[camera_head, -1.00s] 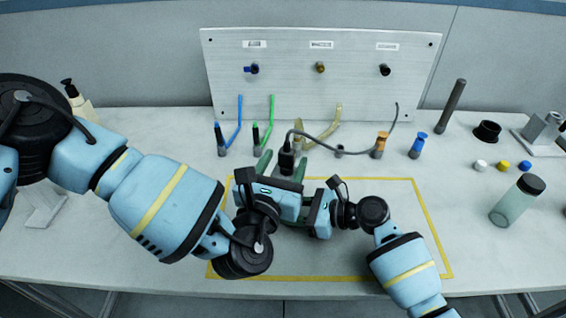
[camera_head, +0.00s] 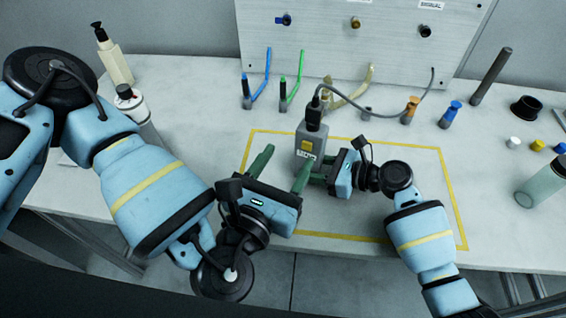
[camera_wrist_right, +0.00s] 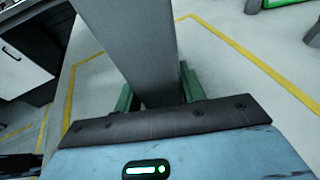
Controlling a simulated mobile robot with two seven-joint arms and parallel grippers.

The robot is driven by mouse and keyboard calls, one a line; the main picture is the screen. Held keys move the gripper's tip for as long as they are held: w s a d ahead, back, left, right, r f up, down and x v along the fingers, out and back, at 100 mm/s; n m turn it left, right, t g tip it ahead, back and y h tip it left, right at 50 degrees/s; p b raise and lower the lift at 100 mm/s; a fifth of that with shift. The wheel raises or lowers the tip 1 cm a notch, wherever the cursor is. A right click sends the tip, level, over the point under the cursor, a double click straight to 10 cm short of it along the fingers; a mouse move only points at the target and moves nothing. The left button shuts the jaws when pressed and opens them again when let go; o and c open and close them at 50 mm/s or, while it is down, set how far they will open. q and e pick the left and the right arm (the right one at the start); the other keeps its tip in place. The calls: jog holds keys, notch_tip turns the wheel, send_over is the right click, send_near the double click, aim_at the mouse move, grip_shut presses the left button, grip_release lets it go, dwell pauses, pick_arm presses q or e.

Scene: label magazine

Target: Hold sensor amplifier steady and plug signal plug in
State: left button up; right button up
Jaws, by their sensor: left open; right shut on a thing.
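The sensor amplifier (camera_head: 309,146) is a grey upright box with a yellow label, inside the yellow-outlined area. My right gripper (camera_head: 318,168) is shut on it from the right. In the right wrist view the grey box (camera_wrist_right: 135,45) stands between the green fingers. The signal plug (camera_head: 314,114), black with a dark cable, sits at the top of the amplifier; I cannot tell how deep it is seated. My left gripper (camera_head: 283,160) is open and empty, its green fingers pointing at the amplifier from the front left, one finger near or in front of its lower part.
A metal panel (camera_head: 350,50) with several sockets stands behind. Before it are blue (camera_head: 258,85) and green (camera_head: 291,85) leads, a beige lead, and orange and blue plugs. The outlined area's front is mostly clear.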

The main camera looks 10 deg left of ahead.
jog(key=shift+r, duration=0.1)
dwell(0.5)
jog(key=o, duration=0.8)
jog(key=shift+o, duration=0.2)
jog(key=shift+d, duration=0.1)
jog(key=v, duration=1.2)
jog(key=shift+s, duration=0.1)
